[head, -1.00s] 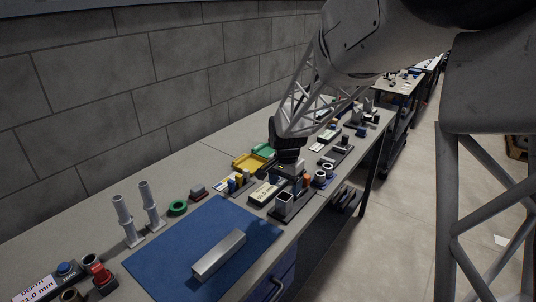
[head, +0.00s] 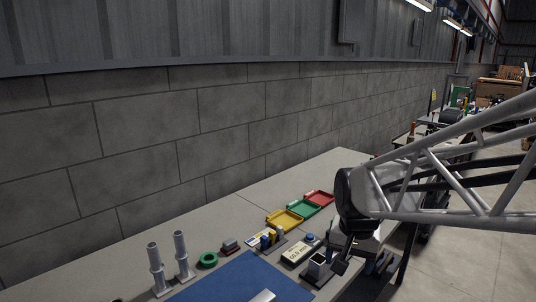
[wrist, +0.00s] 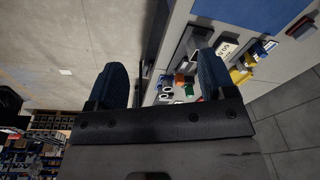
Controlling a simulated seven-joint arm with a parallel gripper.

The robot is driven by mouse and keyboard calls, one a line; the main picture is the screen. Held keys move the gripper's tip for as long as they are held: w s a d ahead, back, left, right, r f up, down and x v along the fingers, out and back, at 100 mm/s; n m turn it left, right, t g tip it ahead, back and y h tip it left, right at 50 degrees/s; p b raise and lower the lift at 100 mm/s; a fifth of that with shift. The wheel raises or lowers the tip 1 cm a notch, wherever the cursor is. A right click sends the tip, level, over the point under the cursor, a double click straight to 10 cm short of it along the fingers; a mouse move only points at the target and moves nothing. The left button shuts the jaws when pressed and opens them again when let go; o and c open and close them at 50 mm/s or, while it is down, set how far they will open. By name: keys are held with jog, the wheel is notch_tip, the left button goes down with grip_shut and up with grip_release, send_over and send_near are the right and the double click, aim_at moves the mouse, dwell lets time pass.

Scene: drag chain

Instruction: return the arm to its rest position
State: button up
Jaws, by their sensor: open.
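My gripper (wrist: 155,85) shows in the wrist view as two dark blue fingers spread wide apart, with nothing between them. Behind the gap lie the bench's edge and the concrete floor. In the head view my arm comes in from the right, and its dark wrist hangs over the bench near its front edge. The gripper's dark tip (head: 341,266) points down there, just right of a small block with a square opening (head: 318,266). Whether it touches anything is hidden in that view.
The bench (head: 120,273) carries a blue mat (head: 235,280), two grey posts (head: 157,268), a green ring (head: 208,259), and yellow (head: 285,220), green (head: 304,208) and red (head: 319,198) trays. A display box (head: 300,250) stands near the gripper. Open floor lies right of the bench.

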jog(key=s+d+r+n+t, duration=0.1)
jog(key=s+n, duration=0.3)
jog(key=s, duration=1.1)
jog(key=shift+s+r, duration=0.35)
jog(key=shift+s, duration=0.05)
